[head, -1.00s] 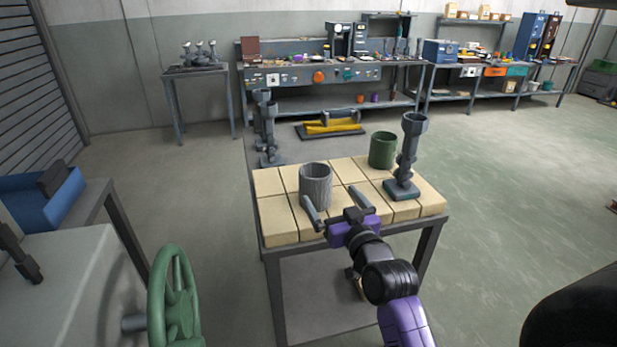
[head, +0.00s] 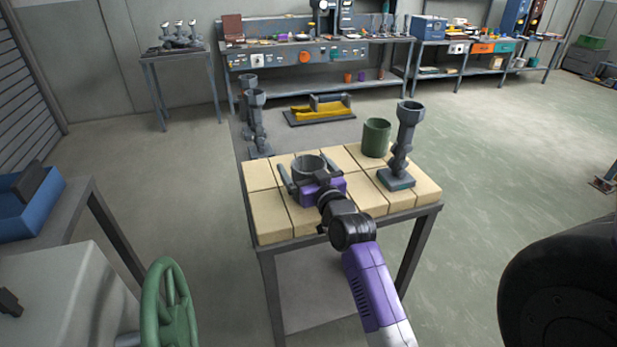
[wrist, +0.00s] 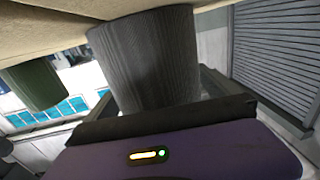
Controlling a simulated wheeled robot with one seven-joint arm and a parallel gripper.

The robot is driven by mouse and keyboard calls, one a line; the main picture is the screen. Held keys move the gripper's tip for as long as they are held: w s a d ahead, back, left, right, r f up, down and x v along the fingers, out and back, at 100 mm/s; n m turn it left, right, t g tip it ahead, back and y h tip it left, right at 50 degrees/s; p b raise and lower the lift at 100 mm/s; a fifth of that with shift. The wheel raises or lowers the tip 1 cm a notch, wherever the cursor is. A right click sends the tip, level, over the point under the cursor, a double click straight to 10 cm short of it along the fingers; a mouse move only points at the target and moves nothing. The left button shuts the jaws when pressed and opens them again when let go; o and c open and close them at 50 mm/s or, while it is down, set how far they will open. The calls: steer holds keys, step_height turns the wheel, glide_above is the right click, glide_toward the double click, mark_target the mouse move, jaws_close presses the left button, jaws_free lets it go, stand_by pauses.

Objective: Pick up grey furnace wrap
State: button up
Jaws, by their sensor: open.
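The grey furnace wrap (head: 308,165) is a ribbed, open-topped cylinder standing upright on the tan brick-topped table. My gripper (head: 310,177) is low over the table with its fingers open, one on each side of the wrap. The purple gripper body hides the wrap's lower front in the head view. In the wrist view the wrap (wrist: 148,62) fills the middle, close in front of the palm, and appears upside down against the tan top. Whether the fingers touch it cannot be told.
A green cylinder (head: 376,138) and a dark grey stand with a cup-like top (head: 402,148) are on the same table (head: 275,222), to the right of the wrap. A green handwheel (head: 168,310) is at lower left. More grey stands (head: 254,120) are behind the table.

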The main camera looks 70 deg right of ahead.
steer(key=shift+w+d, duration=0.15)
steer(key=c, duration=1.3)
steer(key=shift+c, duration=0.4)
steer(key=shift+r, duration=0.1)
